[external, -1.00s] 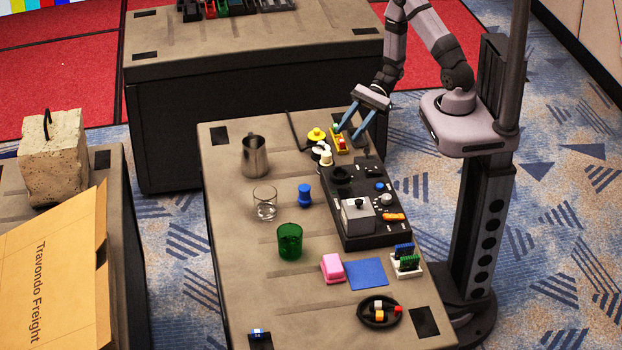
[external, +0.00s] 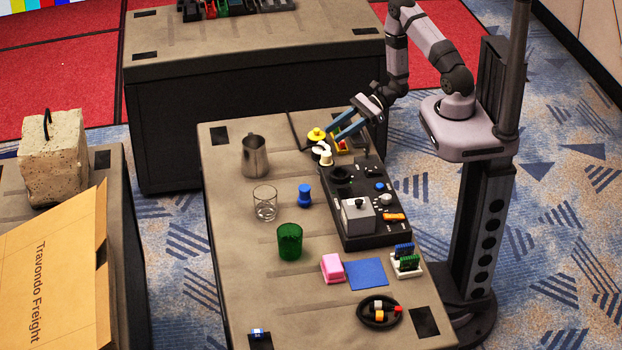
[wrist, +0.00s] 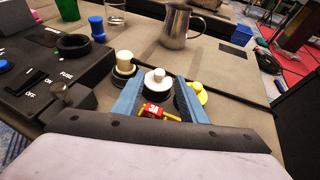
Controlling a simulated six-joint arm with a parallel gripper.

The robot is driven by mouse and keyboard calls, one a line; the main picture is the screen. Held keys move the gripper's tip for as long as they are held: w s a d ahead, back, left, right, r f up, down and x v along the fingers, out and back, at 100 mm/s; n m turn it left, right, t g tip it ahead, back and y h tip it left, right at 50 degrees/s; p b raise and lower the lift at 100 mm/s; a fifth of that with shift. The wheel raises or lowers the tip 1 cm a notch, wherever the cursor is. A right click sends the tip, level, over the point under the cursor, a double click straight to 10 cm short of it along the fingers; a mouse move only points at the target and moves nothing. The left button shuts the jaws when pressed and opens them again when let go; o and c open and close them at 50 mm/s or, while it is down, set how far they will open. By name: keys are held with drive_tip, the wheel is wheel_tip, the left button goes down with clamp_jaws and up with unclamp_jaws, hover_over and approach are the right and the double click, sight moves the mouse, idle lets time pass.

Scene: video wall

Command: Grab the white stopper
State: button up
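The white stopper (wrist: 157,77) has a round white top above a wider black part. It shows in the wrist view between and just beyond my fingertips, and small in the external view (external: 319,149). My gripper (wrist: 157,86) is open, its two blue fingers apart with the stopper in line with the gap. No finger visibly grips it. In the external view my gripper (external: 330,140) reaches down and left, its tips close to the stoppers. A cream stopper (wrist: 124,60) stands left of the white one in the wrist view, and a yellow one (wrist: 199,92) to the right, partly behind a finger.
A black control panel (external: 366,205) stands beside the stoppers. A metal pitcher (external: 255,156), clear glass (external: 265,203), blue object (external: 304,195) and green cup (external: 289,241) stand farther off on the table.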

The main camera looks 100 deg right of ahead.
sight(323, 142)
drive_tip(key=shift+p+x, duration=0.6)
drive_tip(key=shift+x, duration=1.75)
drive_tip(key=shift+f, duration=0.1)
clamp_jaws()
